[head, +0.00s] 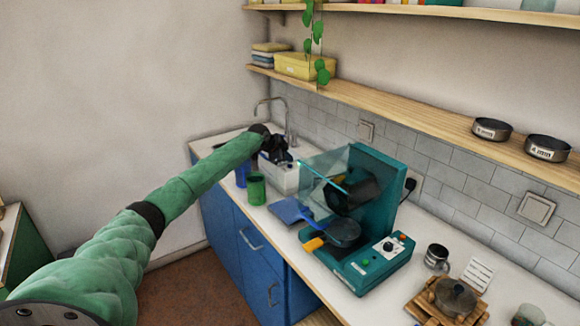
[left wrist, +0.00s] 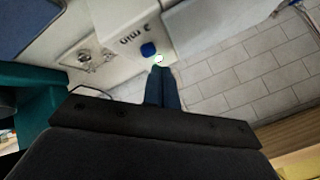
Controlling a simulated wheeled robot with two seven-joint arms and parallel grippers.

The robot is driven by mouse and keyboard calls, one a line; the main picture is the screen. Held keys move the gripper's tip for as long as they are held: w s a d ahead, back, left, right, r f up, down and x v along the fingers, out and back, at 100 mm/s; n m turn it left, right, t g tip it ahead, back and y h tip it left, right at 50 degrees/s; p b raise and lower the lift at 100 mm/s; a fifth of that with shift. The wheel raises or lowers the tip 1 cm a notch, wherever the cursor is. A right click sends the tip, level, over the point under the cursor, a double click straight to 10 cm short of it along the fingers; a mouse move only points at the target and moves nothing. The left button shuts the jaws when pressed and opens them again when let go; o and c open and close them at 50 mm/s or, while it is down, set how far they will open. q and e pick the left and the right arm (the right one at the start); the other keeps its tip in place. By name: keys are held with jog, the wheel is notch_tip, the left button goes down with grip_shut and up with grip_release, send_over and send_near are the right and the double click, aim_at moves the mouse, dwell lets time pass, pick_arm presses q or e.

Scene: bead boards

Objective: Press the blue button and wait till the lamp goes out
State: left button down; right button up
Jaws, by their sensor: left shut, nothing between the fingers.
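A white box (head: 277,178) stands near the sink at the far end of the counter. In the left wrist view the box (left wrist: 130,28) carries a "min" label, a blue button (left wrist: 148,49) and a small lamp (left wrist: 159,59) that looks lit, pale green-white. My left gripper (head: 275,146) is over the box, and its arm and fingers hide the button in the head view. In the left wrist view the gripper (left wrist: 162,72) is shut and empty, its tips close to the lamp and button. The button's face is uncovered there; I cannot tell any contact. My right gripper is out of view.
A teal machine (head: 383,222) with a clear guard (head: 325,165) and a dark pan (head: 343,233) stands right of the box. A green cup (head: 256,187) and a blue cup (head: 241,174) are in front of the box. A tap (head: 288,115) rises behind.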

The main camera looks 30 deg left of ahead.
pick_arm(q)
jog(key=shift+r, duration=0.1)
notch_tip(320, 180, up, 5)
jog(key=shift+f+p, duration=0.1)
jog(key=shift+p, duration=0.85)
